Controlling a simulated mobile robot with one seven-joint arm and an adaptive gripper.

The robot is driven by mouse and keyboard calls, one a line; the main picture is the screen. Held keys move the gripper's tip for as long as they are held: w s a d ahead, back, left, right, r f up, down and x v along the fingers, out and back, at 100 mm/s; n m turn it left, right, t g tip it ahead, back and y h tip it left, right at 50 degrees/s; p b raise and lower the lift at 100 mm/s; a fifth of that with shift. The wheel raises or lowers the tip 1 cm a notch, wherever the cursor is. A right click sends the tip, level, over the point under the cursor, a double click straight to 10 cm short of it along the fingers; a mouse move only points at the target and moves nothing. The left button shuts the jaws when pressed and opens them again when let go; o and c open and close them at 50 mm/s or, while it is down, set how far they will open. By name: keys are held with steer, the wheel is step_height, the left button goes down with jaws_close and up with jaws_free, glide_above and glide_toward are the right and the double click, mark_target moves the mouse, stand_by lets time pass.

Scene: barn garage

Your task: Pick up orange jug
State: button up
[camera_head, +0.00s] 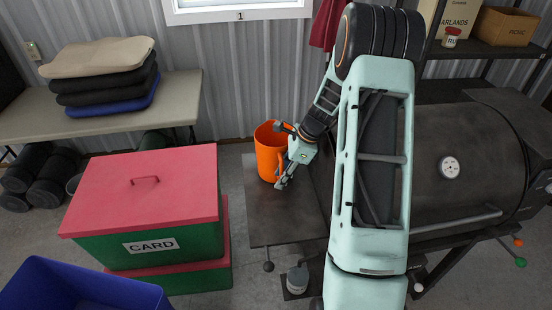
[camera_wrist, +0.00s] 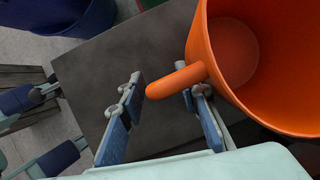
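The orange jug (camera_head: 267,152) stands on the dark side shelf (camera_head: 262,215) of a grill, its open top up. In the wrist view the orange jug (camera_wrist: 274,93) fills the upper right, and its handle points left toward my fingers. My gripper (camera_head: 285,157) is beside the jug's right side in the head view. In the wrist view my gripper (camera_wrist: 166,90) is open, with one finger on each side of the handle's end. A gap shows between the handle and the left finger; contact with the right finger is unclear.
The dark grill barrel (camera_head: 460,165) lies right of my arm. A green bin with a red lid (camera_head: 145,185) and a blue bin (camera_head: 75,288) stand left of the shelf. A table (camera_head: 180,100) with stacked cushions is at the back left. The shelf's front part is clear.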

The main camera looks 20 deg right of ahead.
steer(key=shift+c, duration=0.4)
jaws_close()
steer(key=shift+r, duration=0.15)
